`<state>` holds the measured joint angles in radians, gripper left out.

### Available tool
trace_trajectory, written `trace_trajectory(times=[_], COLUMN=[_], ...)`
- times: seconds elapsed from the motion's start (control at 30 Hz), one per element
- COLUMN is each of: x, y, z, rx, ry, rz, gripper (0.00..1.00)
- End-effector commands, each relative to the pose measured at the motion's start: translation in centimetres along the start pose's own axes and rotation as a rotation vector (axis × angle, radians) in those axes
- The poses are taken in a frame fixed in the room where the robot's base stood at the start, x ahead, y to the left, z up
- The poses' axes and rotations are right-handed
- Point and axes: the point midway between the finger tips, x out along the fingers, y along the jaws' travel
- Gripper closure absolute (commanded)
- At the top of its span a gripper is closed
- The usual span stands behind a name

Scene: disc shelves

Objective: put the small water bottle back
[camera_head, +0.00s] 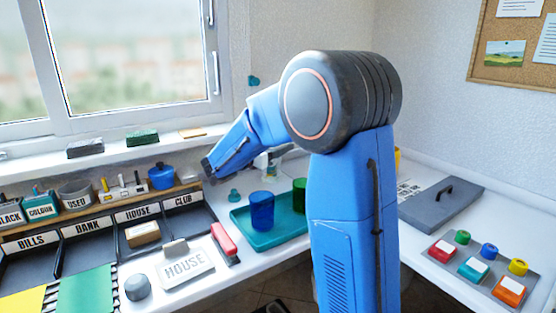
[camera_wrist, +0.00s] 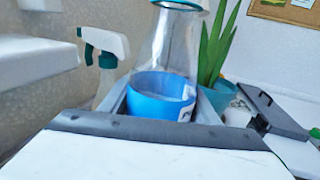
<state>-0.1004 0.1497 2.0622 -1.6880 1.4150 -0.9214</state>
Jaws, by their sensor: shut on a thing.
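In the wrist view, my gripper (camera_wrist: 163,106) is shut on a clear, tapering bottle (camera_wrist: 172,48). The bottle has a teal rim at its top, a blue lower part and a small white label. It looks close to upright between the two grey fingers; its bottom is hidden behind the gripper body. In the head view, my blue arm reaches left towards the windowsill, and I cannot make out the fingers or the bottle clearly there.
In the wrist view, a spray bottle (camera_wrist: 106,46) stands left of the held bottle and a potted plant (camera_wrist: 214,52) right. In the head view, a teal tray (camera_head: 277,239) holds a blue cup (camera_head: 262,211); labelled bins (camera_head: 140,211) and a stamp (camera_head: 138,287) lie left.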

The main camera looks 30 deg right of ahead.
Motion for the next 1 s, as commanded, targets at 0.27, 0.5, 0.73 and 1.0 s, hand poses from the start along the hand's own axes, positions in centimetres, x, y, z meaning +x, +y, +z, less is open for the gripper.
trace_trajectory(times=[0.27,0.5,0.73,1.0], x=[0.0,0.0,0.0,0.0], y=[0.0,0.1,0.0,0.0], z=[-1.6,-4.4,-4.8,-5.2], rx=[0.0,-0.001,0.002,0.001], ry=[-0.001,-0.001,-0.001,0.0], rz=[0.0,0.0,0.0,0.0], gripper=[0.84,0.84,0.84,0.35])
